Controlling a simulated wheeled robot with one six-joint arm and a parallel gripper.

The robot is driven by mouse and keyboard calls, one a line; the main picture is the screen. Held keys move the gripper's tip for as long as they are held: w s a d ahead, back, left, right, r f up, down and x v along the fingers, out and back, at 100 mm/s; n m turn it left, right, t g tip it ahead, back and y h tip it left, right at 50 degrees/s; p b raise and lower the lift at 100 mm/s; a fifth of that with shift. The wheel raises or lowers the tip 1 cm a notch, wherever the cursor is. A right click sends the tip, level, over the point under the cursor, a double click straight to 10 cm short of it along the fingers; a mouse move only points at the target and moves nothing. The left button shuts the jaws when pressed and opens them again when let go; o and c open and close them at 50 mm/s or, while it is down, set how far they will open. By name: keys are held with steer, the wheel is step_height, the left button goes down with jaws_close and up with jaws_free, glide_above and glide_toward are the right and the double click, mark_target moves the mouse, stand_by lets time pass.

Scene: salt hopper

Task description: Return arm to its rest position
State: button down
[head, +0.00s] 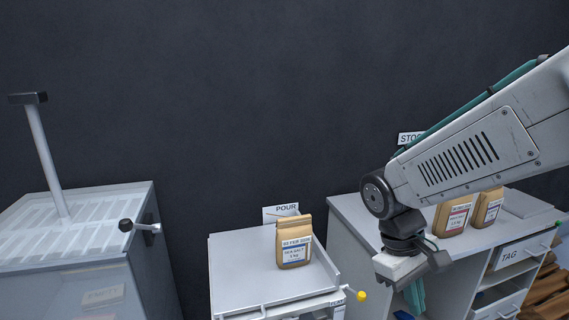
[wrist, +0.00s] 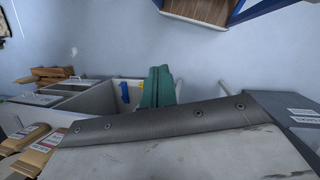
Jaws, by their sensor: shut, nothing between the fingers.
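My arm reaches in from the right edge of the head view, above the right-hand bench. Its wrist bends downward near the bench's left end. My gripper (head: 416,296) hangs below the wrist, pointing down, and its teal fingers are partly hidden by the wrist body. In the wrist view the two teal fingers of my gripper (wrist: 158,76) lie together with nothing between them. A grey plate of my own wrist fills the lower part of that view.
A paper salt bag (head: 294,245) stands upright on the small table (head: 235,275) by the POUR sign. Two more bags (head: 452,218) stand on the right bench (head: 350,215), close behind my wrist. A hopper with a white grate (head: 95,235) and lever (head: 140,227) stands left.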

steer(key=s+d+r+m+t+y, duration=0.3)
steer(key=s+r, duration=0.5)
steer(key=s, duration=0.4)
steer(key=shift+s+d+r+m+t, duration=0.15)
steer(key=shift+s+d+m+t, duration=0.25)
steer(key=shift+m, duration=0.7)
